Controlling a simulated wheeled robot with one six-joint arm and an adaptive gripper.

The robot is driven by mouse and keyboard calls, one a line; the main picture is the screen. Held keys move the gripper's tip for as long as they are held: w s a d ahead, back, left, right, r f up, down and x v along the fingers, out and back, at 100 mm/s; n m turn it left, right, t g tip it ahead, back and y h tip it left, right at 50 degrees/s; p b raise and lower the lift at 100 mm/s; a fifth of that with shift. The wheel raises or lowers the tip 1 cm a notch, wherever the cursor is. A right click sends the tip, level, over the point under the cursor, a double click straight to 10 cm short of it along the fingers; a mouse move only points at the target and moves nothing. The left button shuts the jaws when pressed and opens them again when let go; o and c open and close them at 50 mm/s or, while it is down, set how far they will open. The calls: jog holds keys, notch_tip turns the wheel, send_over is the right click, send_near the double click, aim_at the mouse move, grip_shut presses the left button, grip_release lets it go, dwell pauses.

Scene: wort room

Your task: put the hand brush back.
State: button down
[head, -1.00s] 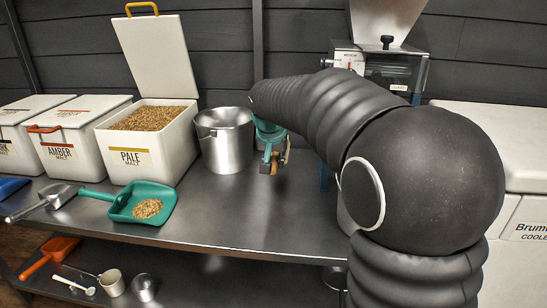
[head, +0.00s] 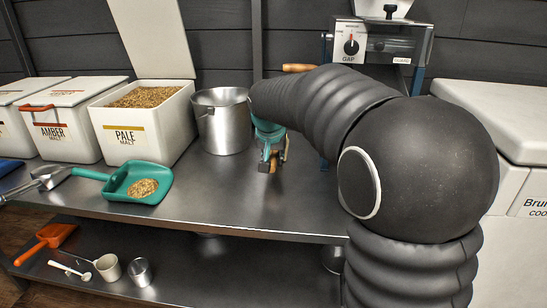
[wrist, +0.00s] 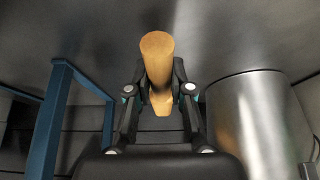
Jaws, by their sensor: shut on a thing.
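My gripper (head: 270,158) is low over the steel bench, between the steel pot and the mill. In the wrist view my gripper's fingers (wrist: 158,95) are shut on a round wooden handle (wrist: 157,55), which I take to be the hand brush's. A little of the wood also shows at the fingertips in the head view. The brush's bristles cannot be made out. I cannot tell whether the brush touches the bench.
The steel pot (head: 222,125) stands close left of my gripper, and the mill (head: 385,45) on blue legs (wrist: 58,110) is behind at right. The open pale malt bin (head: 140,138) and green scoop (head: 122,188) are farther left. The bench (head: 235,205) is clear in front.

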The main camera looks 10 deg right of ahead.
jog(key=c, duration=1)
grip_release()
jog(key=shift+o, duration=0.2)
